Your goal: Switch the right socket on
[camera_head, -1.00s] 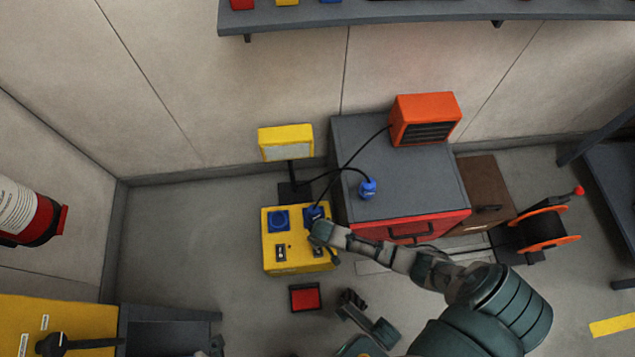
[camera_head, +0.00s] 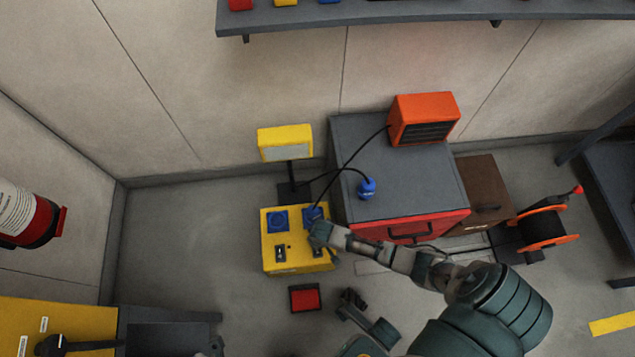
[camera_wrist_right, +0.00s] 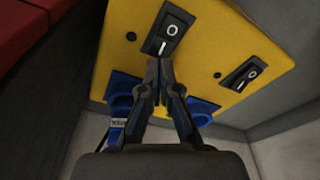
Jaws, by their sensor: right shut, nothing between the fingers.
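The yellow socket box (camera_head: 297,262) stands on the floor, with two blue sockets and two black rocker switches. A blue plug (camera_wrist_right: 118,118) is in the right socket (camera_head: 313,214). The right switch (camera_head: 317,253), marked O and I, is partly behind my right gripper (camera_head: 321,240) in the head view. In the wrist view my right gripper (camera_wrist_right: 160,66) is shut and empty, its tips just below the right switch (camera_wrist_right: 170,29); I cannot tell whether they touch. The rocker's position is unclear. The left switch (camera_wrist_right: 236,74) is clear of the fingers. My left gripper (camera_head: 352,302) seems to show low in the head view.
A yellow lamp (camera_head: 286,141) stands behind the box. A grey-topped red cabinet (camera_head: 400,185) is close on its right, with an orange heater (camera_head: 424,119) and a loose blue plug (camera_head: 367,189) on top. A red floor piece (camera_head: 305,298) lies in front. Floor left of the box is clear.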

